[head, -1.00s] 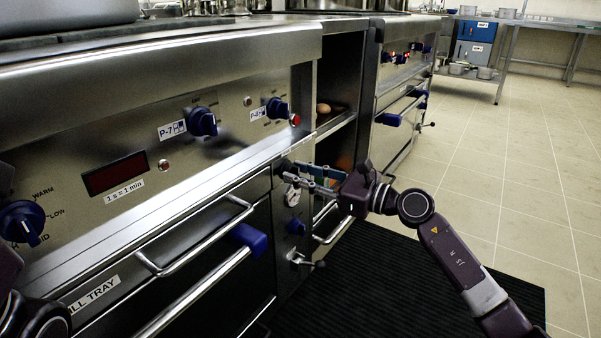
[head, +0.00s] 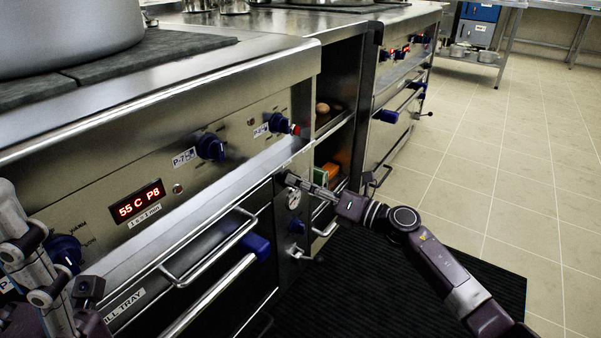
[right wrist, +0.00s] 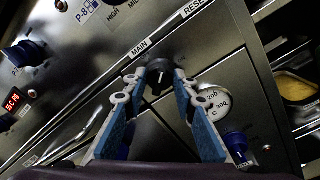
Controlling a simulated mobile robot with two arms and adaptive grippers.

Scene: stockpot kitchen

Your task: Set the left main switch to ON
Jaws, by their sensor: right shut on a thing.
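The left main switch is a dark round knob (right wrist: 159,82) with a pale pointer line, under the MAIN label (right wrist: 140,47) in the right wrist view. My right gripper (right wrist: 162,74) has its two blue-padded fingers around the knob and is shut on it. In the head view my right gripper (head: 312,188) reaches the narrow panel beside the gauge (head: 294,199); its fingers partly cover the knob there. The display (head: 139,203) is lit red and reads 55 C P8. My left gripper (head: 45,265) is at the lower left; its finger opening is unclear.
Blue knobs (head: 210,147) stick out of the front panel. Oven handles (head: 215,245) project below. A blue knob (right wrist: 238,146) sits below the gauge. An open shelf bay (head: 335,120) lies right of the panel. The tiled floor (head: 490,170) is clear at right.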

